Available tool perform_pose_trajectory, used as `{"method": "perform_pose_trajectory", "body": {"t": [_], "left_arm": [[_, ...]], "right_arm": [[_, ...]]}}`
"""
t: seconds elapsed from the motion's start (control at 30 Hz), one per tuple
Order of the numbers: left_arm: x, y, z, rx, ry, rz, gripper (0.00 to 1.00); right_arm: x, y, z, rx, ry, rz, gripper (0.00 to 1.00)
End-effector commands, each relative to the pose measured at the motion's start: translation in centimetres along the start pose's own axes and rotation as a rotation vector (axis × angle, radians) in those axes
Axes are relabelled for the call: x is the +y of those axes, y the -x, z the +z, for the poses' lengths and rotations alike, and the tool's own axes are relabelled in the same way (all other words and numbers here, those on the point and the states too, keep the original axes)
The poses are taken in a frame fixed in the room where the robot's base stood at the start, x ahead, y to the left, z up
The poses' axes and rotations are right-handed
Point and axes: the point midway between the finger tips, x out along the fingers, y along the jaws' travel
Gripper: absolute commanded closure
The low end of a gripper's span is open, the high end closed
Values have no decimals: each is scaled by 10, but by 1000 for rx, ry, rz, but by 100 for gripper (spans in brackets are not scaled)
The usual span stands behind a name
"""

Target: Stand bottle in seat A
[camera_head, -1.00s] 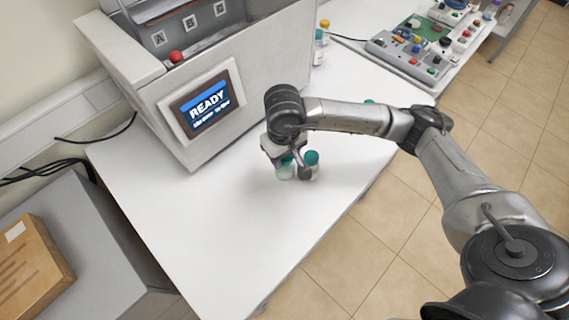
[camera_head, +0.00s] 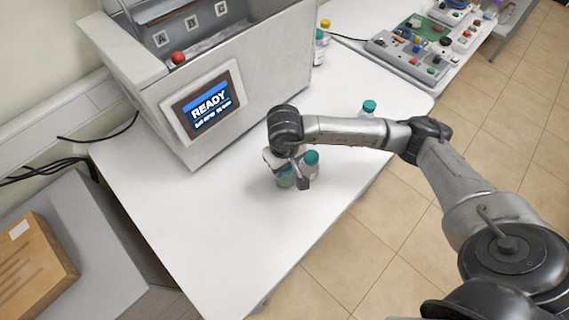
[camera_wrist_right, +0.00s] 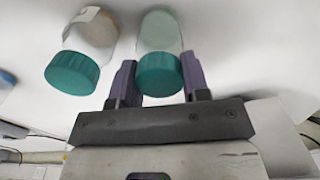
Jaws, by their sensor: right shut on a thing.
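My right gripper (camera_head: 293,178) is low over the white table and shut on a clear bottle with a teal cap (camera_head: 284,180). In the right wrist view, the two fingers (camera_wrist_right: 160,82) sit on either side of this bottle's cap (camera_wrist_right: 160,74). A second teal-capped bottle (camera_head: 311,164) stands close beside the held one; it also shows in the right wrist view (camera_wrist_right: 73,72). The machine (camera_head: 232,115) has seats marked A, B and C; the A label (camera_head: 160,39) is leftmost. The seats' insides are mostly hidden. My left gripper is out of view.
A third teal-capped bottle (camera_head: 368,108) stands behind my right arm. The machine's screen (camera_head: 207,101) reads READY, and a red button (camera_head: 178,57) is on top. The table's front left (camera_head: 205,240) is clear.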

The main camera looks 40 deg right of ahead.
Motion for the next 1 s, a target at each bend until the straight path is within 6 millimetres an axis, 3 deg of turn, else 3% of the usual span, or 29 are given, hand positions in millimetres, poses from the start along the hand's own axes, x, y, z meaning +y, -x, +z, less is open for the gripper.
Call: {"method": "perform_pose_trajectory", "body": {"t": [0.27, 0.67, 1.0], "left_arm": [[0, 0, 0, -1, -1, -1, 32], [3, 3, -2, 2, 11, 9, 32], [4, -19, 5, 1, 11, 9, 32]], "right_arm": [[0, 0, 0, 0, 0, 0, 33], [0, 7, -1, 3, 0, -1, 32], [0, 68, -1, 6, 0, -1, 32]]}}
